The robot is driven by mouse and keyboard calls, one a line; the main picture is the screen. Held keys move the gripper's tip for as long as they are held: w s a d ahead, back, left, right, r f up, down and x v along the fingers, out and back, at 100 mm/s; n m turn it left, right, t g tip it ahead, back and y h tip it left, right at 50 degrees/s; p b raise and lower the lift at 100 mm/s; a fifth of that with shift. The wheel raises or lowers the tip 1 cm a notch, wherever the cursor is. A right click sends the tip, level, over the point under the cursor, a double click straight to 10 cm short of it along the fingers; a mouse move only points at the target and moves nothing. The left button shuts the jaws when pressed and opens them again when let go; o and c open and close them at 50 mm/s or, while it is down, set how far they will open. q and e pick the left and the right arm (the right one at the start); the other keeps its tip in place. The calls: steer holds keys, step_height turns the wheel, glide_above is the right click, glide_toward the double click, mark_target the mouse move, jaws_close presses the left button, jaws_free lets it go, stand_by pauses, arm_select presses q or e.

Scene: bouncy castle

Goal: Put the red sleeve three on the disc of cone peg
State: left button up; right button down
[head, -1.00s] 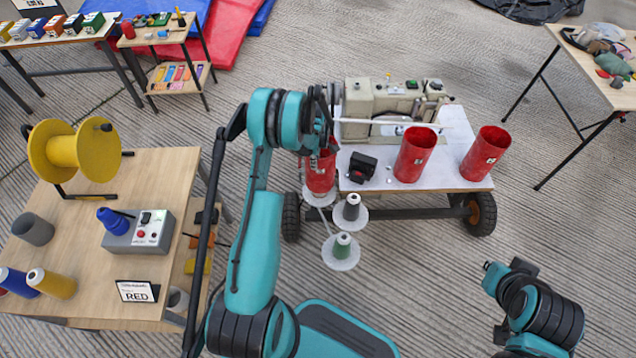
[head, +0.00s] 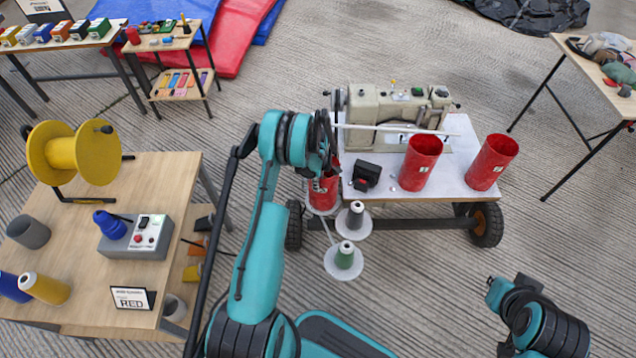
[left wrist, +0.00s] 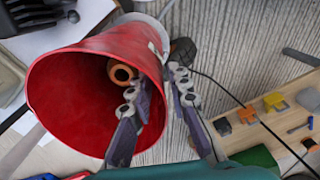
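The red sleeve (head: 323,190) stands about upright over a white disc (head: 322,209) at the left end of the sewing table. In the left wrist view, the sleeve (left wrist: 70,95) has its open mouth facing the camera, and the orange-brown cone tip (left wrist: 122,73) shows inside, so the sleeve surrounds the peg. My left gripper (left wrist: 155,92) has one finger inside and one outside the sleeve, closed on its wall. Whether the bottom rim touches the disc is unclear. My right gripper (head: 499,290) is apart at lower right; its fingers are not clear.
Two cone pegs, dark grey (head: 355,214) and green (head: 344,255), stand on discs nearby. Two more red sleeves (head: 421,163) (head: 491,162) and a sewing machine (head: 400,115) stand on the white wheeled table (head: 455,183). A wooden table (head: 150,190) is at left.

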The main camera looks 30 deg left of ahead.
arm_select(q)
steer(key=shift+r, duration=0.15)
step_height(320, 180, up, 12)
steer(key=p, duration=0.4)
steer(key=shift+f, duration=0.2)
steer(key=shift+r, duration=0.4)
steer(key=s+d+r+m+t, duration=0.1)
steer(key=s+d+r+m, duration=0.2)
steer(key=r, duration=0.4)
steer(key=s+d+r+m+t, duration=0.1)
steer(key=s+d+r+m, duration=0.2)
steer(key=r, duration=0.5)
steer(key=s+d+r+m+t, duration=0.1)
steer(key=d+r+m, duration=0.2)
steer(key=d+r, duration=0.3)
steer(key=s+d+r+m+t, duration=0.2)
steer(key=s+d+r+m, duration=0.1)
steer(key=s, duration=0.5)
steer(key=s+d+r+m+t, duration=0.2)
steer(key=s+d+r+m, duration=0.1)
steer(key=s+d+m, duration=0.2)
steer(key=s+m, duration=0.2)
steer(key=s, duration=0.2)
steer(key=shift+r+m, duration=0.15)
steer(key=shift+m, duration=0.25)
